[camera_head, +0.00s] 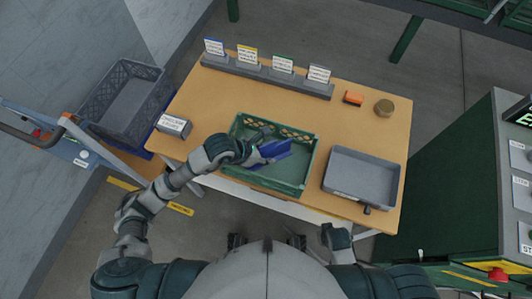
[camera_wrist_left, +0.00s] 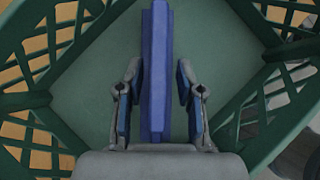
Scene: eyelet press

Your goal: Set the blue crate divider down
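The blue crate divider (camera_head: 277,148) is a flat blue piece inside the green crate (camera_head: 313,160) on the table. In the left wrist view, the divider (camera_wrist_left: 157,70) is seen edge-on, running up the middle over the green crate floor (camera_wrist_left: 215,60). My left gripper (camera_head: 263,154) is in the crate at the divider. In the left wrist view its fingers (camera_wrist_left: 157,98) stand on either side of the divider, with a gap visible on each side. Whether the divider's lower edge touches the crate floor is hard to tell.
A grey tray (camera_head: 363,152) lies right of the crate. A grey basket (camera_head: 150,75) is left of the table; a green machine (camera_head: 455,185) is right.

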